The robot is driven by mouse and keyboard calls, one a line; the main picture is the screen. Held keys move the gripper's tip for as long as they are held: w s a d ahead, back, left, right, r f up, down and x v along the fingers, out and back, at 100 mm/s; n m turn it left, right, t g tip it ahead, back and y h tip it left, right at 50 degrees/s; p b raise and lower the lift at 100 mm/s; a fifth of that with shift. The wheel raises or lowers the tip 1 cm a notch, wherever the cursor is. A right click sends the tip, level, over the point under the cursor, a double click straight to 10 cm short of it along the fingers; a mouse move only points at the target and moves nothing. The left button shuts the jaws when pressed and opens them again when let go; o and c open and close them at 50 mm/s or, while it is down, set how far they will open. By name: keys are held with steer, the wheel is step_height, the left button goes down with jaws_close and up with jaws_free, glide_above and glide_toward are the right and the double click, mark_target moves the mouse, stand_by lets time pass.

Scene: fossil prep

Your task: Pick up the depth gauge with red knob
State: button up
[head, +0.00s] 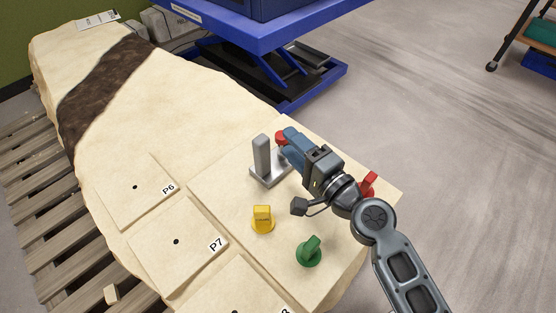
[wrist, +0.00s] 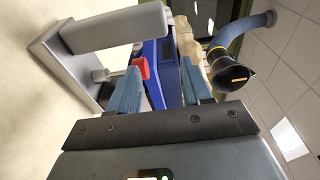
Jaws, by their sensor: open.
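The depth gauge (head: 262,162) is a grey metal stand with an upright post on a flat base, on the pale slab. Its red knob (head: 281,137) shows just at the tips of my gripper (head: 290,142). In the wrist view the gauge's post and base (wrist: 115,30) fill the upper left. The red knob (wrist: 140,68) shows there beside the left one of my blue fingers, on its inner side. My gripper (wrist: 165,75) is open, with a wide gap between the fingers. I cannot tell whether a finger touches the knob. My gripper hides part of the gauge in the head view.
A yellow knob-shaped piece (head: 263,219), a green one (head: 310,252) and a red one (head: 368,184), partly behind my arm, stand on the slab. Labelled pale squares (head: 150,205) lie left. A blue lift table (head: 270,40) stands behind.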

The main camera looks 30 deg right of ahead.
mark_target(279, 143)
step_height(279, 143, down, 4)
steer(key=shift+r+b, duration=0.1)
steer(key=shift+b, duration=0.75)
steer(key=shift+w+a+r+p, duration=0.15)
steer(key=shift+w+r+p, duration=0.35)
steer(key=shift+w+p, duration=0.2)
steer(key=shift+w+a+f+p, duration=0.1)
steer(key=shift+w+a+p, duration=0.1)
steer(key=shift+w, duration=0.8)
steer(key=shift+w+a+p, duration=0.1)
steer(key=shift+w+a, duration=0.05)
steer(key=shift+w, duration=0.8)
steer(key=shift+w+a+f+p, duration=0.1)
steer(key=shift+w+a+p, duration=0.1)
steer(key=shift+w, duration=0.8)
steer(key=shift+c, duration=0.3)
jaws_close()
